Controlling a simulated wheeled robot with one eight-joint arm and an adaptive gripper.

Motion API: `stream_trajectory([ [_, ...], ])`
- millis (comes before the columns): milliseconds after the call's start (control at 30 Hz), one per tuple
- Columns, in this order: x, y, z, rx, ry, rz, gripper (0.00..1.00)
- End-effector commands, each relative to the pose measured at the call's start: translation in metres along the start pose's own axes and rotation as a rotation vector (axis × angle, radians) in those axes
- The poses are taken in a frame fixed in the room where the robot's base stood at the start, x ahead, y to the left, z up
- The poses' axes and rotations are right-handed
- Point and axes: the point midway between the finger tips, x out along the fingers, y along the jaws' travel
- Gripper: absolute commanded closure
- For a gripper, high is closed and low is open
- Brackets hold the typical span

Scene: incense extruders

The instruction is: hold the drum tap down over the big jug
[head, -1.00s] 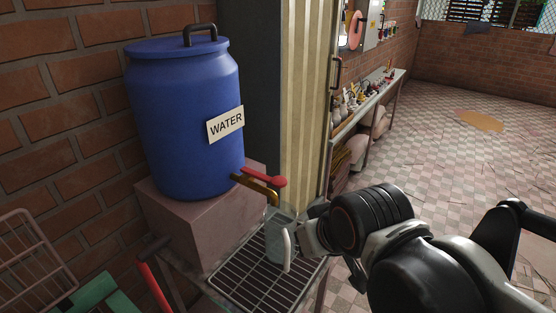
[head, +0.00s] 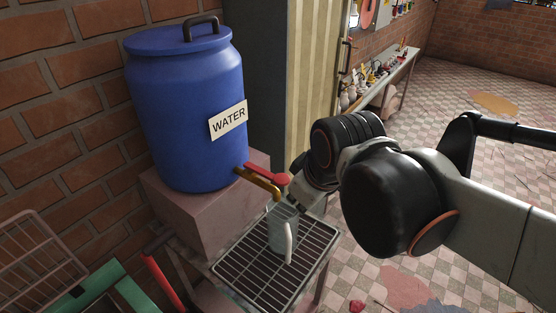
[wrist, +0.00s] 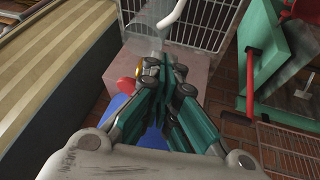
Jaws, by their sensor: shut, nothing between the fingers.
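The blue water drum (head: 188,115) stands on a pink block at the left, with a brass tap (head: 262,184) low on its side. The tap's red lever (head: 268,174) points right; I cannot tell how far it is pressed. The pale grey jug (head: 281,232) stands upright under the spout, its white handle facing front right. My gripper (head: 292,191) is at the lever's outer end, partly hidden by my wrist. In the wrist view my gripper (wrist: 165,72) is shut and empty beside the red lever (wrist: 126,86). The jug (wrist: 146,32) shows beyond the fingertips. Contact and water flow are unclear.
The jug stands on a wire rack (head: 245,272). A brick wall (head: 60,120) closes the left side. A green frame with a red bar (head: 165,283) is at lower left. A cluttered bench (head: 385,80) stands behind; tiled floor is open at right.

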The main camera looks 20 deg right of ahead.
Motion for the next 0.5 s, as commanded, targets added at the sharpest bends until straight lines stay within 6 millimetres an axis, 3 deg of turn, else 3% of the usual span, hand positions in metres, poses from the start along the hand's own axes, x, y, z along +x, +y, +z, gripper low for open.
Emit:
stream_trajectory([
  [33,-0.012,0.005,-0.012,-0.061,-0.016,-0.010,1.00],
  [200,-0.032,0.019,-0.042,-0.353,-0.085,-0.067,1.00],
  [500,-0.057,0.041,-0.091,-0.885,-0.167,-0.223,1.00],
])
